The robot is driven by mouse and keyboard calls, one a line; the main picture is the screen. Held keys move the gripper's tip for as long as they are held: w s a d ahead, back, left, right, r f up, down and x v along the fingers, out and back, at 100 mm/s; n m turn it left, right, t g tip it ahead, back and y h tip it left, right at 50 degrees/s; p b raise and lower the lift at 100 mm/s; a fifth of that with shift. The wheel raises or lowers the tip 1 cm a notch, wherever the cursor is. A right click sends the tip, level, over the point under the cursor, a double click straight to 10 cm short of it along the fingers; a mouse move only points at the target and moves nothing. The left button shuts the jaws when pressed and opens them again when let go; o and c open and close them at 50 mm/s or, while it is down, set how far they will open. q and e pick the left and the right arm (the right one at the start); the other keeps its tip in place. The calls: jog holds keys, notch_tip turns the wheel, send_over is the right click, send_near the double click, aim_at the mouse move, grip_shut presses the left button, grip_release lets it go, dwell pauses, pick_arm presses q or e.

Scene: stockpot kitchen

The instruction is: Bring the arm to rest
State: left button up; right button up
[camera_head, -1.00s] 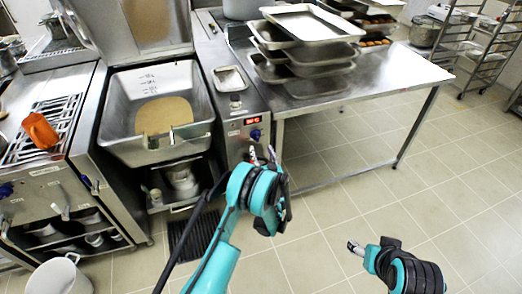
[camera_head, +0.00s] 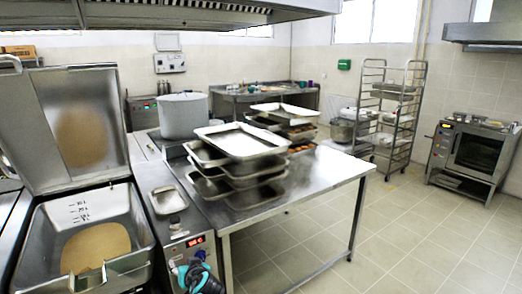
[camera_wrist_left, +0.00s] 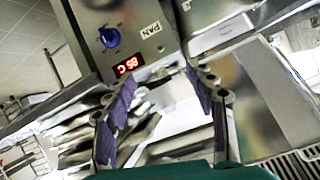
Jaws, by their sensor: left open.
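My left gripper (camera_head: 180,266) shows at the bottom of the head view, in front of the pan's control panel (camera_head: 196,250). Only its dark end and a little teal show; the rest of the arm is below the picture. In the left wrist view its two purple-padded fingers (camera_wrist_left: 160,76) stand apart with nothing held between them. That view faces the panel with the red display (camera_wrist_left: 127,65) and blue knob (camera_wrist_left: 109,37). My right gripper is out of view.
A tilting pan (camera_head: 150,245) with raised lid (camera_head: 75,130) stands left. Stacked trays (camera_head: 242,141) sit on a steel table (camera_head: 325,172) beside it. A rack (camera_head: 398,110) and oven (camera_head: 474,155) stand farther back. Floor (camera_head: 420,235) at right is clear.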

pick_arm(q)
jog(key=s+d+m+g+h, duration=0.1)
jog(key=s+d+h, duration=0.2)
jog(key=s, duration=1.2)
jog(key=s+d+m+g+h, duration=0.2)
jog(key=s+d+h, duration=0.2)
jog(key=s, duration=1.2)
jog(key=shift+d+m+g, duration=0.15)
jog(key=shift+m+g, duration=0.15)
jog(key=shift+r, duration=0.1)
